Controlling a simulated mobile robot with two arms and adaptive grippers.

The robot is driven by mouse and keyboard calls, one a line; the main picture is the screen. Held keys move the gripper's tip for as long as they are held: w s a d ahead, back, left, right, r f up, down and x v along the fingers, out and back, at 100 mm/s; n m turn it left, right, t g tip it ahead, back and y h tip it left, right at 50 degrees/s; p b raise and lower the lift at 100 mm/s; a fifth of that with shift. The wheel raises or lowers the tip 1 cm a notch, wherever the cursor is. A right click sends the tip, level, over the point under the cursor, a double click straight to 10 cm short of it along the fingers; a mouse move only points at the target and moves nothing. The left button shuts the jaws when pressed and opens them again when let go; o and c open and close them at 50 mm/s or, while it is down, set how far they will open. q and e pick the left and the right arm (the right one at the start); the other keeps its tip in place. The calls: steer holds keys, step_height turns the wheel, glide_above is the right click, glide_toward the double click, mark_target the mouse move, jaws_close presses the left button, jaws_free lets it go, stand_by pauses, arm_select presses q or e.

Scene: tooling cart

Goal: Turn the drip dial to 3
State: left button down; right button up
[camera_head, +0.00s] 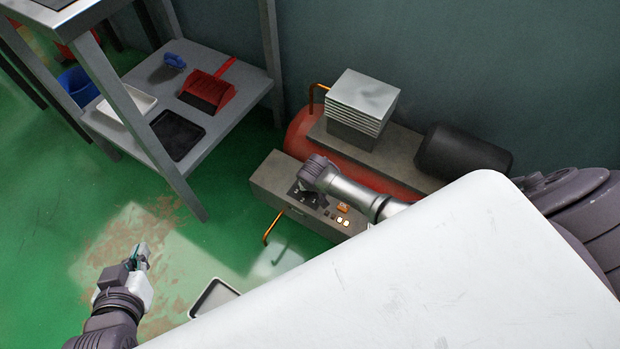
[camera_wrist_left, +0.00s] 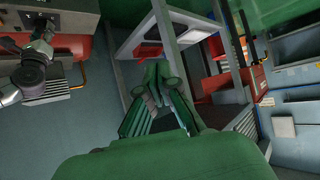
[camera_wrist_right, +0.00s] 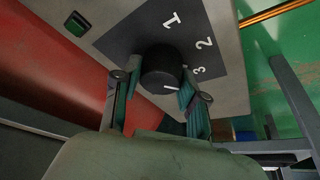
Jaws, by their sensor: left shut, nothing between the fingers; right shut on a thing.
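The drip dial is a round black knob (camera_wrist_right: 162,68) on a dark plate (camera_wrist_right: 215,32) printed with white 1, 2 and 3 in the right wrist view. A short white mark shows on its lower side, below the 3 as pictured. My right gripper (camera_wrist_right: 158,92) has its fingers on both sides of the knob and is shut on it. In the head view my right wrist covers the dial on the grey control box (camera_head: 270,180). My left gripper (camera_head: 140,256) is shut and empty above the green floor, far from the box; its fingers also show in the left wrist view (camera_wrist_left: 153,80).
A red tank (camera_head: 300,130) and a black motor (camera_head: 462,153) stand behind the box. Lit buttons (camera_head: 343,221) sit beside my right wrist. An orange pipe (camera_head: 273,228) sticks out in front. A tray (camera_head: 212,297) lies on the floor. A shelf (camera_head: 225,68) stands at left.

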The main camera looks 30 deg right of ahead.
arm_select(q)
steer(key=shift+s+a+f+g+y+p, duration=0.2)
steer(key=shift+s+a+f+g, duration=0.15)
steer(key=shift+s+f+g, duration=0.45)
steer(key=shift+s+a+f+g+y+p, duration=0.25)
steer(key=shift+s+f+g, duration=0.3)
steer(key=shift+s, duration=0.35)
arm_select(e)
steer(key=shift+m, duration=0.6)
steer(key=o, duration=1.1)
steer(key=shift+r, duration=0.1)
steer(key=v, duration=1.1)
steer(key=shift+s+a+r, duration=0.15)
steer(key=shift+a+r, duration=0.15)
steer(key=shift+a, duration=0.05)
